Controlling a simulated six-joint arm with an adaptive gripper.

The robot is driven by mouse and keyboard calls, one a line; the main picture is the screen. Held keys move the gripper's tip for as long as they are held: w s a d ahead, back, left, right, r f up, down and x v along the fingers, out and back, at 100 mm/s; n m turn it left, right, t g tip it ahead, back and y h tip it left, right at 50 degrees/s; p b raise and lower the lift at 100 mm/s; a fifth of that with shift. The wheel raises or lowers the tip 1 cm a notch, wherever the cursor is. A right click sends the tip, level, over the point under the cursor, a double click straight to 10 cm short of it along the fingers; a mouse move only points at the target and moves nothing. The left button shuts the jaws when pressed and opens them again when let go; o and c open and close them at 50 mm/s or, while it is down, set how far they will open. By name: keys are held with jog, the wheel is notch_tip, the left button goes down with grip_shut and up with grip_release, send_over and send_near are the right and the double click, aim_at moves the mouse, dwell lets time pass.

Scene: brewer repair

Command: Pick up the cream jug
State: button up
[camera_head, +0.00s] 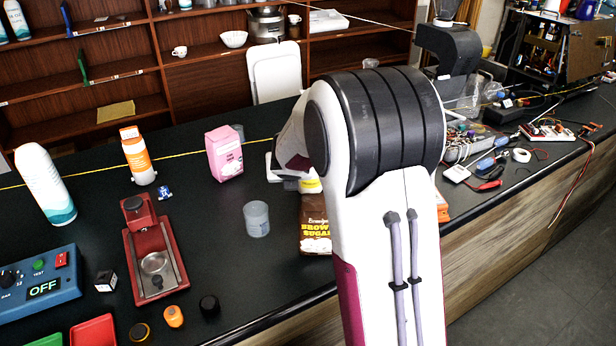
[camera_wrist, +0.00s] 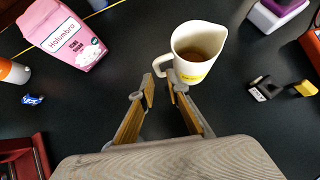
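The cream jug (camera_wrist: 200,68) stands in the upper middle of the wrist view. It is white with a yellow label, a spout, brown contents and a handle on its left side. My gripper (camera_wrist: 160,84) is open, its two fingers pointing toward the jug. The fingertips are close to the handle, the right one close below the jug's body. I cannot tell whether they touch it. In the head view my arm hides the gripper and most of the area around the jug.
A pink icing sugar box (camera_wrist: 62,34) stands left of the jug; it also shows in the head view (camera_head: 224,153). A brown sugar bag (camera_head: 314,224) and a translucent cup (camera_head: 256,219) stand near my arm. The dark counter between is clear.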

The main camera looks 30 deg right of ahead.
jog(key=shift+w+x, duration=0.25)
jog(key=shift+x, duration=2.15)
jog(key=shift+w+r, duration=0.1)
grip_shut()
